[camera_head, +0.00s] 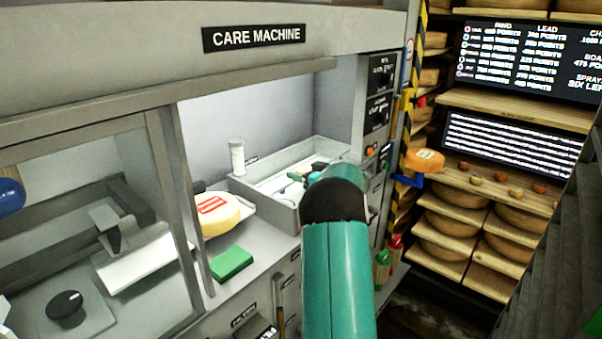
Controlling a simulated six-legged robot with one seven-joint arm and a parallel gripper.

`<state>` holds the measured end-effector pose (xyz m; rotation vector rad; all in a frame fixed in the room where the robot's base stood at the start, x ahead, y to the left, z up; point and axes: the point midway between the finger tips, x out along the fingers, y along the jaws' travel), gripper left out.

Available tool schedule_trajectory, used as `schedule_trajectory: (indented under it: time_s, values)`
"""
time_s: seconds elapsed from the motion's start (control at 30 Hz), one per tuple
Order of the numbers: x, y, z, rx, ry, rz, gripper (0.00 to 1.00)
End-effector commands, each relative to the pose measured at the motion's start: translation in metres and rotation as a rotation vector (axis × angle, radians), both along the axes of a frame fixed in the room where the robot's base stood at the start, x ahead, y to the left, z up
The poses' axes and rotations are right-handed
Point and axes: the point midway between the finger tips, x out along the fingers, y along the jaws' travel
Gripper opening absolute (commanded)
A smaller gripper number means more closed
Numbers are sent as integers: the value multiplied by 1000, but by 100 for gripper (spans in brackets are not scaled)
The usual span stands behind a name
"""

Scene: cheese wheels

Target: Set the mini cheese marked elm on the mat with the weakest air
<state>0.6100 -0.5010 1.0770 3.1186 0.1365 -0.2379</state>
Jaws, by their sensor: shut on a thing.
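My teal arm with its black joint reaches forward over a grey open tray (270,204) in the care machine. The arm's end, my gripper (304,177), shows only as small teal and dark parts over the tray, partly behind the arm. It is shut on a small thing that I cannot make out. Several small orange-brown round things, perhaps mini cheeses, lie on a wooden shelf at the right, one of them here (474,178). I cannot read any elm mark. No mat can be told for certain.
A yellow cheese (218,213) with a red-and-white label sits left of the tray, near a green block (231,262) and a white canister (237,157). An orange cheese (424,160) is above a blue bracket (408,181). Shelves (520,195) hold large wheels. Dark screens (530,58) hang above.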

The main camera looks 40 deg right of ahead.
Motion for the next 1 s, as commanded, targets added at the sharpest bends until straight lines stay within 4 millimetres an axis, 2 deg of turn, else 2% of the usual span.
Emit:
schedule_trajectory:
  time_s: [0.3,0.33,0.4,0.43,0.8,1.0]
  values:
    - [0,0,-3,0,-1,1,29]
    - [0,0,-3,-1,-1,1,60]
    - [0,0,-3,-1,-1,1,73]
    - [0,0,-3,-1,-1,1,76]
    - [-2,0,2,-2,-1,0,76]
    - [-34,-4,8,-1,-2,-3,76]
